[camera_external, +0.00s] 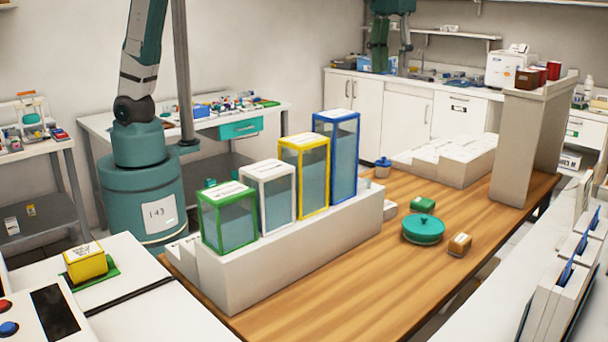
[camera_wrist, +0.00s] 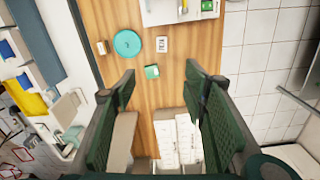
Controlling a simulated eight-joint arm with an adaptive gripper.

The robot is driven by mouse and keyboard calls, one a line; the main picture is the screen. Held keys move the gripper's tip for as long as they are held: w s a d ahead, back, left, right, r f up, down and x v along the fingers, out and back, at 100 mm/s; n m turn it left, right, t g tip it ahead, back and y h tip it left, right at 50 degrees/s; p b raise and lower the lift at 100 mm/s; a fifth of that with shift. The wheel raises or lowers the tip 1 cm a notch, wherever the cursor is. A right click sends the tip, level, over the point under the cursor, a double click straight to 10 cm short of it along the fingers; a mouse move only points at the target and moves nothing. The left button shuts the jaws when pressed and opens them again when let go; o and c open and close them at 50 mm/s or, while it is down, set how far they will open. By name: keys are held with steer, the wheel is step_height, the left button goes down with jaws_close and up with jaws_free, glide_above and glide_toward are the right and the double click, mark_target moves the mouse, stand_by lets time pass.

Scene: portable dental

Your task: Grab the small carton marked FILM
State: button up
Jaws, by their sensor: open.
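Small cartons stand on the wooden table around a teal round lidded tin. One is brown-orange (camera_external: 459,244) with a pale label, right of the tin, and also shows in the wrist view (camera_wrist: 102,47). One is green (camera_external: 423,203), also in the wrist view (camera_wrist: 151,71). One is white (camera_external: 390,208), showing dark print in the wrist view (camera_wrist: 162,44). I cannot read FILM on any of them. My gripper (camera_wrist: 158,88) is open and empty, high above the table, fingers pointing down; it also shows at the top of the external view (camera_external: 393,60).
The teal tin (camera_external: 423,230) sits between the cartons. A white stepped stand (camera_external: 300,262) carries several framed clear bins. White blocks (camera_external: 450,157) and a tall beige stand (camera_external: 516,150) occupy the far end. A yellow box (camera_external: 86,262) sits on the left counter. The table's front is clear.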

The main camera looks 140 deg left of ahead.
step_height(320, 180, down, 2)
steer(key=a, duration=0.2)
glide_above(386, 205)
step_height(386, 205, down, 32)
steer(key=shift+r, duration=0.15)
steer(key=shift+f, duration=0.2)
steer(key=shift+f, duration=1.3)
steer(key=shift+s+f+b, duration=0.1)
steer(key=shift+f+b, duration=0.55)
steer(key=shift+f, duration=1.95)
